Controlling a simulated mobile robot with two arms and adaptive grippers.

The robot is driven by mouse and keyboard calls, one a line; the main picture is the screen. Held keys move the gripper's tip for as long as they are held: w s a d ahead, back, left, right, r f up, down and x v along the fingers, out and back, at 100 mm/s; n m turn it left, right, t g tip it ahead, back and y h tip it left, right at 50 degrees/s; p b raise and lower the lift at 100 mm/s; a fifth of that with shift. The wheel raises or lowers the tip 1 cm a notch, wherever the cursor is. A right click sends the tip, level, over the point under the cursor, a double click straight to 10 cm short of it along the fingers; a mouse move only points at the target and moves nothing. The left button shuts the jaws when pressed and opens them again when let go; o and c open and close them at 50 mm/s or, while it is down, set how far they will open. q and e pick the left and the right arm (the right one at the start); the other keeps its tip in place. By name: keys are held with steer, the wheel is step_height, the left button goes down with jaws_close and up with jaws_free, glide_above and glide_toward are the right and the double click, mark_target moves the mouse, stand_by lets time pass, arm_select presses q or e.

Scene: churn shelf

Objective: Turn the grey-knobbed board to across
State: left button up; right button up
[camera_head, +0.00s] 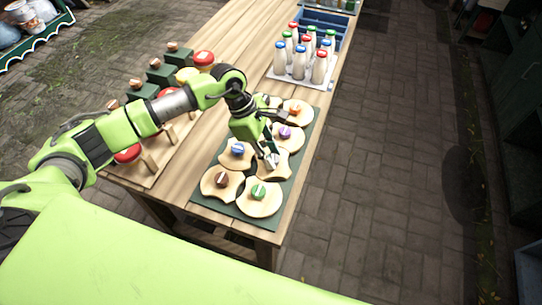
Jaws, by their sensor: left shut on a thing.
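The grey-knobbed board (284,172) is a pale wooden board on a dark green base panel (226,212). It sits between the blue-knobbed board (229,160) and the purple-knobbed board (297,141). My left gripper (270,158) points down over it and is shut on its grey knob (273,162). The fingers and wrist cover part of the knob and the board's far side, so its exact angle is hard to tell. My right gripper is not in view.
Brown-knobbed (207,184) and green-knobbed (262,208) boards lie close in front; an orange-knobbed board (304,118) lies behind. Milk bottles (299,64) stand in a white tray farther back. Red-topped items and green blocks (164,76) line the table's left side, beneath my left arm.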

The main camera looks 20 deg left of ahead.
arm_select(q)
steer(key=n+t+b, duration=0.1)
steer(key=n+b, duration=0.1)
steer(key=n, duration=0.1)
steer(key=shift+s+f+n+t, duration=0.1)
steer(key=shift+n+t, duration=0.2)
steer(key=shift+n, duration=0.1)
steer(key=n+t+b, duration=0.1)
steer(key=n+b, duration=0.1)
steer(key=shift+d+n+y, duration=0.1)
steer(key=shift+n+y, duration=0.2)
steer(key=n+t+y+b, duration=0.1)
steer(key=n+b, duration=0.2)
steer(key=n, duration=0.1)
steer(key=shift+s+d, duration=0.1)
steer(key=shift+n+t+y+b, duration=0.3)
steer(key=shift+n+y+b, duration=0.1)
steer(key=shift+n+b, duration=0.7)
steer(key=shift+n, duration=0.3)
steer(key=o, duration=1.1)
steer(key=shift+r, duration=0.25)
